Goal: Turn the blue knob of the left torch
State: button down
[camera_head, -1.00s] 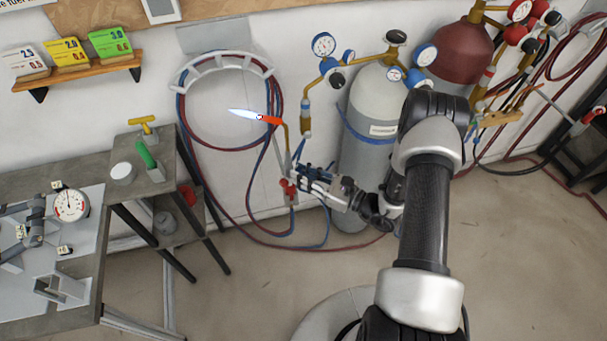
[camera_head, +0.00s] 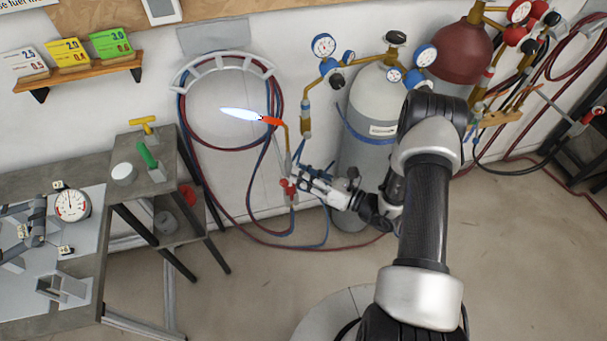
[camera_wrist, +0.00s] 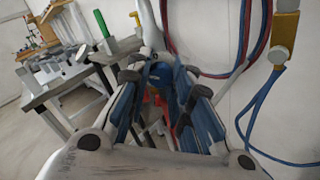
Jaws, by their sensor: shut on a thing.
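The left torch (camera_head: 286,141) stands upright before the wall, with a lit pale-blue flame (camera_head: 238,114) pointing left from its orange tip. A red knob (camera_head: 289,189) shows low on its body. My gripper (camera_head: 303,178) reaches the torch from the right at the height of its valves. In the wrist view my gripper (camera_wrist: 164,84) has its blue-padded fingers closed around the blue knob (camera_wrist: 160,74), which is mostly hidden between them. Red parts of the torch show just beyond the fingers.
A small side table (camera_head: 140,179) and a workbench with a dial gauge (camera_head: 71,205) stand at left. A grey gas cylinder (camera_head: 372,115) is close behind my arm, a dark red one (camera_head: 462,50) farther right. Red and blue hoses (camera_head: 276,240) hang to the floor.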

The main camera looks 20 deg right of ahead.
jog(key=c, duration=1.4)
grip_release()
jog(key=v, duration=1.2)
